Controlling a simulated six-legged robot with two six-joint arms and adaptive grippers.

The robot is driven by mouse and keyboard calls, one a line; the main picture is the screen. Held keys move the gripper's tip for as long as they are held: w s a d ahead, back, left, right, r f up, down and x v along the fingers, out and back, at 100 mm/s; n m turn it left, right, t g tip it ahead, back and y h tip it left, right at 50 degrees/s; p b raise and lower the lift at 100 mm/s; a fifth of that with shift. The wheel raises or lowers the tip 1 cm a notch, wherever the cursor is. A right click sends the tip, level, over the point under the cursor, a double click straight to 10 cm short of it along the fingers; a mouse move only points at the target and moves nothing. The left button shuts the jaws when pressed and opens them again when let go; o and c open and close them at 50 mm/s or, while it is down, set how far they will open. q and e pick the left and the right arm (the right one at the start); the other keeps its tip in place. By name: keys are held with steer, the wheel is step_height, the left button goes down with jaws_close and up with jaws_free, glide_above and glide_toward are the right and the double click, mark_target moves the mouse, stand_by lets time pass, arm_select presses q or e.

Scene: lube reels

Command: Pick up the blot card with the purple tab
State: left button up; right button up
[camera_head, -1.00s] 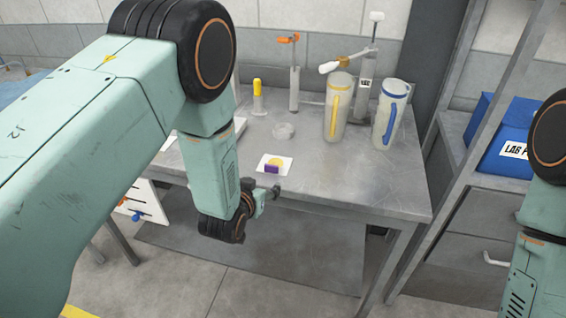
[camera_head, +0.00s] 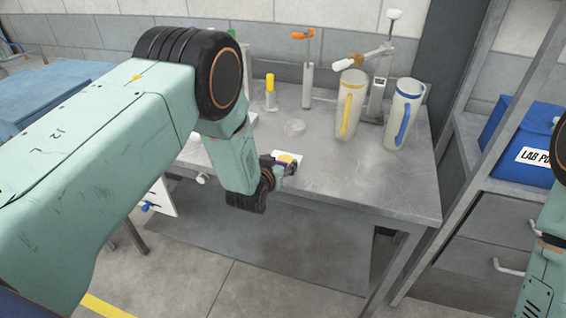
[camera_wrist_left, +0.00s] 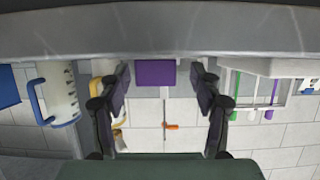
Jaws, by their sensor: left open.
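The blot card (camera_head: 290,156) is white with a yellow spot and lies near the front edge of the metal table. Its purple tab is mostly covered by my left gripper in the head view. In the left wrist view, which looks upside down, the purple tab (camera_wrist_left: 155,73) stands between the two fingers, with a gap on each side. My left gripper (camera_head: 284,166) is open at the table's front edge, its fingers (camera_wrist_left: 163,90) on either side of the tab. My right gripper is out of view; only part of the right arm shows.
On the table (camera_head: 365,185) are a clear dish (camera_head: 293,128), a yellow-capped bottle (camera_head: 270,92), a yellow-handled jug (camera_head: 347,105), a blue-handled jug (camera_head: 402,115) and pumps behind. A shelf with a blue box (camera_head: 528,145) stands right. The table's front right is clear.

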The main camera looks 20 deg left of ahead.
arm_select(q)
steer(key=shift+w+a+f, duration=0.1)
steer(key=shift+w+a, duration=0.05)
steer(key=shift+d, duration=0.6)
steer(key=shift+c, duration=0.7)
steer(key=shift+w+a, duration=0.1)
steer(key=shift+a, duration=0.3)
steer(key=c, duration=0.7)
steer(key=shift+d, duration=0.3)
steer(key=shift+c, duration=0.3)
